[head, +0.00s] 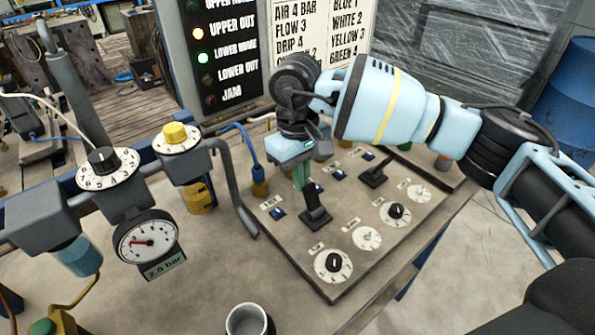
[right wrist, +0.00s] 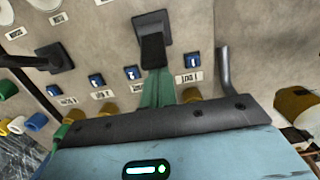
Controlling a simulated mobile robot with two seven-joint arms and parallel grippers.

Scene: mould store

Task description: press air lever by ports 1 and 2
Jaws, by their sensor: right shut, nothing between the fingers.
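The black air lever (head: 315,212) by ports 1 and 2 stands on the grey panel, left of a second black lever (head: 374,174). My right gripper (head: 302,183) points down at it with its green fingers together and empty. In the right wrist view the fingertips (right wrist: 155,74) meet or overlap the near end of the lever handle (right wrist: 152,48); I cannot tell whether they touch. A blue port (right wrist: 131,72) and the port 1 label (right wrist: 188,78) lie on either side of the fingers. My left gripper is not in view.
Dials with black knobs (head: 333,262) line the panel's front right. A pressure gauge (head: 148,240) marked 2.5 bar hangs at left, below a yellow knob (head: 175,133). A grey bent pipe (head: 232,185) stands left of the panel. A cup (head: 247,320) stands at the front.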

